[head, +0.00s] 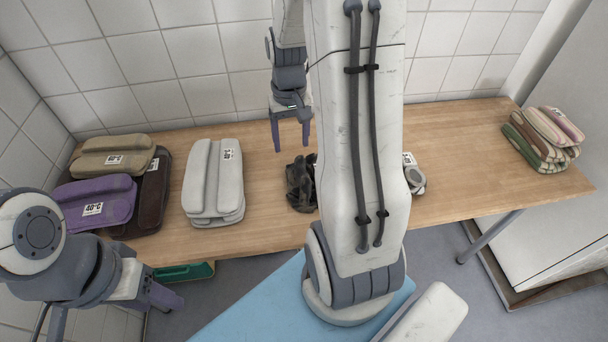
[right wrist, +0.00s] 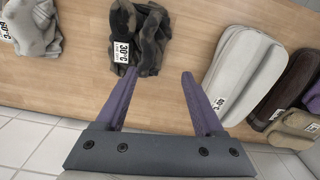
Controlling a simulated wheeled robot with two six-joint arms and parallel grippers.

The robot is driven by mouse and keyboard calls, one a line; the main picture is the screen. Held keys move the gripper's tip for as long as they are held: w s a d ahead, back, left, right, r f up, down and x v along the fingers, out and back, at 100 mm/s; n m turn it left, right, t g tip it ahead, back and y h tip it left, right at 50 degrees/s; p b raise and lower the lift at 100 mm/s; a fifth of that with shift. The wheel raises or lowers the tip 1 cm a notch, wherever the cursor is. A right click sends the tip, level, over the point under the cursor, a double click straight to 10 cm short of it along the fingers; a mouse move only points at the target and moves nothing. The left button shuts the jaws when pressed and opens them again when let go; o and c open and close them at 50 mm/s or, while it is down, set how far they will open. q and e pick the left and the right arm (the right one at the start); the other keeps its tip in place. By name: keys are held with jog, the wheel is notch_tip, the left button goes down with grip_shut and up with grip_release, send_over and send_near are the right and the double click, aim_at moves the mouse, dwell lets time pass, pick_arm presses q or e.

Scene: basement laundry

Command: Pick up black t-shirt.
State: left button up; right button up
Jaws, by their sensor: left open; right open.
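The black t-shirt (head: 299,186) is a crumpled dark bundle on the wooden table, partly hidden behind my right arm in the head view. In the right wrist view the black t-shirt (right wrist: 150,38) shows mottled dark grey with a white 30°C label. My right gripper (head: 291,140) is open and empty, on the wall side of the bundle. In the right wrist view my right gripper (right wrist: 160,72) has one fingertip overlapping the shirt's lower edge near the label; contact cannot be told. My left gripper (head: 163,296) is open, low at the left, away from the shirt.
A light grey folded stack (head: 214,182) lies left of the shirt, with purple (head: 95,204), tan (head: 113,157) and dark brown (head: 155,190) folded laundry beyond. A grey crumpled garment (head: 415,178) lies right of it. A striped stack (head: 541,137) is at the far right.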

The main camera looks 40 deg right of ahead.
aim_at(302, 168)
jog(key=shift+m, duration=0.4)
jog(key=d+f, duration=0.1)
jog(key=f, duration=0.2)
jog(key=d+f, duration=0.1)
jog(key=f, duration=0.1)
jog(key=shift+s+d+f, duration=0.15)
jog(key=shift+s+d, duration=0.15)
jog(key=shift+s, duration=0.05)
jog(key=shift+f, duration=3)
jog(key=shift+f, duration=0.25)
grip_shut()
